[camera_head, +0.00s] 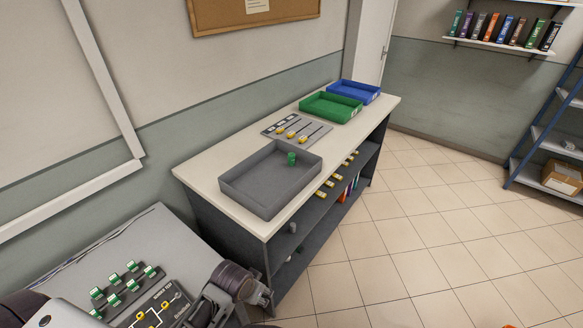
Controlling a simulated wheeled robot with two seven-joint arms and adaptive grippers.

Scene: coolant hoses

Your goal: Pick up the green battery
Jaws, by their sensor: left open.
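A small green battery (291,159) stands in the grey tray (238,195) on the white-topped bench, near the tray's far right part. My right gripper is not in view.
A green tray (330,107) and a blue tray (355,91) stand farther back on the bench (200,171), behind a grey panel (297,130) with yellow parts. A panel with several green-topped parts (131,266) is at lower left.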

